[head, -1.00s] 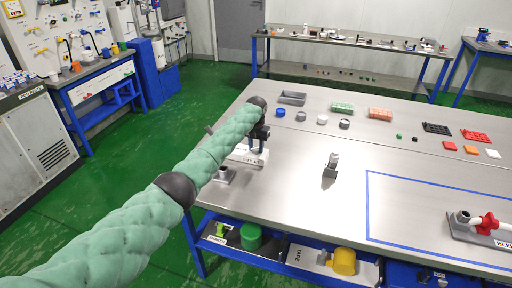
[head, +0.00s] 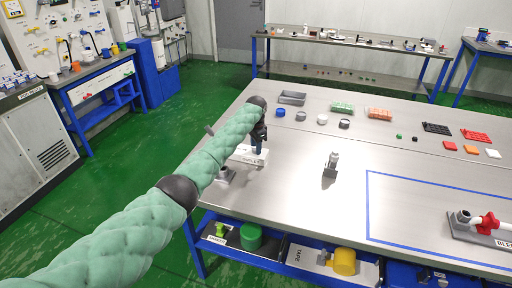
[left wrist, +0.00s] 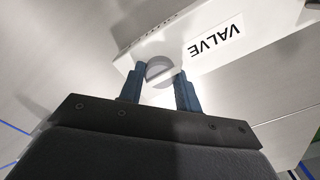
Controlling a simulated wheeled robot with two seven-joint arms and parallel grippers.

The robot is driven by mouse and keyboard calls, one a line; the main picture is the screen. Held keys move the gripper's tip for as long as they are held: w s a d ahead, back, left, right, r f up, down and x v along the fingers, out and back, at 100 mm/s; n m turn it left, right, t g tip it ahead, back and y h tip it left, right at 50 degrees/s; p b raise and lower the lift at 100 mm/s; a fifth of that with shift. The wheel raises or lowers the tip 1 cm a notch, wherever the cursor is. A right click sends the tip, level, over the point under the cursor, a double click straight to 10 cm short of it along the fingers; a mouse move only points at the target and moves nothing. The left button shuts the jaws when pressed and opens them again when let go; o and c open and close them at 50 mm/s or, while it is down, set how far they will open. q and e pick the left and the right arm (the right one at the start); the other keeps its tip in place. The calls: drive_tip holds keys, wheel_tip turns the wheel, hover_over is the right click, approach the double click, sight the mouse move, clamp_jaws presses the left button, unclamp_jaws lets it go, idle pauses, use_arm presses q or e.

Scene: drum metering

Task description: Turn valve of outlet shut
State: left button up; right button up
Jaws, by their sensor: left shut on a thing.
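The outlet fitting (head: 248,157) is a pale block with a dark-lettered label, partly hidden by my arm, near the left edge of the steel table. In the left wrist view it is a white body (left wrist: 262,47) marked VALVE, with a round grey valve knob (left wrist: 159,69). My left gripper (head: 258,147) is over the block. In the left wrist view its two blue fingers (left wrist: 161,78) stand on either side of the knob and are shut on it. The knob's exact turn angle is hard to tell. My right gripper is not in view.
A small upright metal piece (head: 331,165) stands right of the outlet. A red-handled fitting (head: 487,223) stands inside the blue-taped area at right. Rings, trays and coloured squares lie along the table's back.

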use_arm(q)
drive_tip(key=shift+r, duration=0.1)
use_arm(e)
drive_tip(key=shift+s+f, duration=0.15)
use_arm(q)
drive_tip(key=o, duration=1)
drive_tip(key=shift+c, duration=0.2)
drive_tip(key=shift+r, duration=0.35)
wheel_tip(320, 180, up, 7)
drive_tip(key=shift+r+b, duration=0.1)
drive_tip(key=shift+b, duration=1.15)
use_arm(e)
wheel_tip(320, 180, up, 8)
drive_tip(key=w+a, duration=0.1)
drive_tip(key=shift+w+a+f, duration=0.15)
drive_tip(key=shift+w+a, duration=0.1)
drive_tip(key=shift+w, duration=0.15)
